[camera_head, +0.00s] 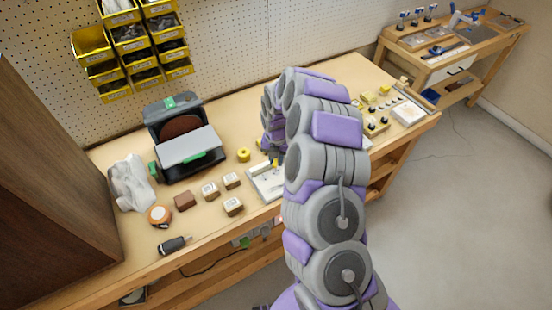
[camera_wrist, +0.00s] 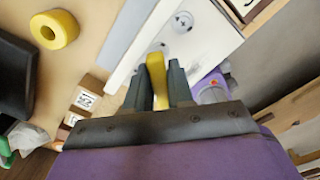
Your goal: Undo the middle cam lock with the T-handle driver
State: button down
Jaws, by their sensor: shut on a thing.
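My gripper (camera_wrist: 158,82) is shut on a yellow handle, which I take to be the T-handle driver (camera_wrist: 156,66). Its grey fingers stand on either side of the handle, over the white panel (camera_wrist: 215,45). A round metal cam lock (camera_wrist: 182,22) with a cross slot shows on the panel, just beyond the handle. I cannot tell which of the locks it is. The driver's tip is hidden, so I cannot tell whether it touches a lock. In the head view, the panel (camera_head: 262,186) lies near the bench front, partly hidden by my arm.
A black-handled tool (camera_head: 174,244) lies near the front edge. Yellow bins (camera_head: 128,40) hang behind. More parts (camera_head: 376,124) sit right of my arm.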

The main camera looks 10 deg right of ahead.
jog(key=shift+r, duration=0.6)
dwell(0.3)
